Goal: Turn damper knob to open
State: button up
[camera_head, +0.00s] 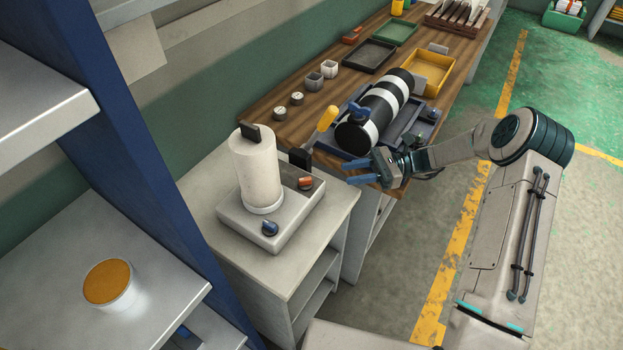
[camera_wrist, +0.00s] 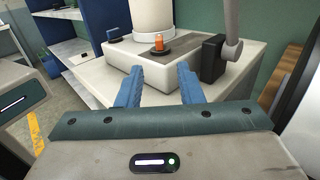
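A pale machine base (camera_head: 282,222) on a grey cabinet carries a tall white cylinder (camera_head: 258,172). An orange knob (camera_head: 305,183) sits on a dark patch of the base, and a blue knob (camera_head: 269,228) sits near its front corner. I cannot tell from markings which is the damper knob. My gripper (camera_head: 358,172) is open and empty, to the right of the base and apart from both knobs. In the wrist view the open gripper (camera_wrist: 160,72) points at the base, with the orange knob (camera_wrist: 158,43) beyond and between the fingers and the blue knob (camera_wrist: 113,33) farther left.
A lever with a yellow handle (camera_head: 327,118) rises from a black block (camera_head: 299,158) beside the base. A black-and-white striped cylinder (camera_head: 375,112) lies on the wooden bench behind my gripper. Blue shelving (camera_head: 130,150) stands at left. Floor at right is open.

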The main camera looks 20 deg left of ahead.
aim_at(311, 180)
jog(key=p+x, duration=0.1)
jog(key=x, duration=1)
jog(key=shift+s+a, duration=0.15)
grip_shut()
